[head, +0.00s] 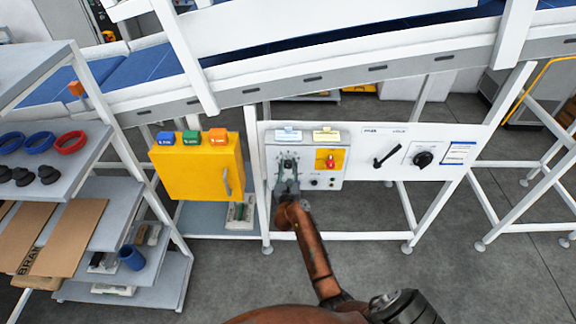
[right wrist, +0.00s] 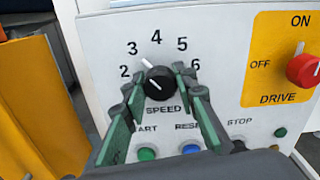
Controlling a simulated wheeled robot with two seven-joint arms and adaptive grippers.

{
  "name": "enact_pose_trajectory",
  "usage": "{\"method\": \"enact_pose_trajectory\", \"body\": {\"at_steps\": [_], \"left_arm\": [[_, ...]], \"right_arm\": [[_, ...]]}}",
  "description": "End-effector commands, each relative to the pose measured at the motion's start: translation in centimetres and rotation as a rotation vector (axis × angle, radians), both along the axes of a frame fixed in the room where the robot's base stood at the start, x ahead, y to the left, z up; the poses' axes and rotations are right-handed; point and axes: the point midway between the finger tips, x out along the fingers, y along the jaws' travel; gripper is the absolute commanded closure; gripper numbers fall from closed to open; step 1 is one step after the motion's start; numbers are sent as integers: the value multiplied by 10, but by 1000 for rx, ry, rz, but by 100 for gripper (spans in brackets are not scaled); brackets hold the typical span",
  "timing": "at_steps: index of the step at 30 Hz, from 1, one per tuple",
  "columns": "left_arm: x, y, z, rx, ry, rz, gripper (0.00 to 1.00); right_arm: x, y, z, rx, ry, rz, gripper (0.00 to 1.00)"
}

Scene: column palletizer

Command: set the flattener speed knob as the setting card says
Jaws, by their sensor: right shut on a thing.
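The speed knob (right wrist: 158,84) is a round black dial on a light grey control panel (head: 309,182), marked with numbers from 2 to 6 in the right wrist view. A white pointer line shows at its upper left, between the 3 and the 4. My right gripper (right wrist: 160,76) is shut on the knob, with one green finger on each side; it also shows at the panel in the head view (head: 287,180). A white card with a blue band (head: 459,152) is fixed at the right of the board; its writing is too small to read. My left gripper is not in view.
A red drive switch (right wrist: 304,70) on a yellow plate is right of the knob. Green and blue buttons (right wrist: 191,149) lie below it. A black lever (head: 388,155) and another black dial (head: 423,158) are further right. A yellow cabinet (head: 199,170) stands left.

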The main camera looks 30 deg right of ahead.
Motion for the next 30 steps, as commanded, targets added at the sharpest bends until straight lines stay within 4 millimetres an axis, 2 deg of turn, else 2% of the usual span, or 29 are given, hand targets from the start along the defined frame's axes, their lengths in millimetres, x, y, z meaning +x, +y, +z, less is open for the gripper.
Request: {"method": "enact_pose_trajectory", "body": {"at_steps": [8,19,23,30], "left_arm": [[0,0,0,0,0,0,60],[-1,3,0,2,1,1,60],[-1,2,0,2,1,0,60],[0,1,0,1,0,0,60]], "right_arm": [[0,0,0,1,-1,0,56],[-5,3,-1,1,0,0,56],[-21,13,-2,3,1,1,56],[-64,39,-2,3,1,1,56]]}}
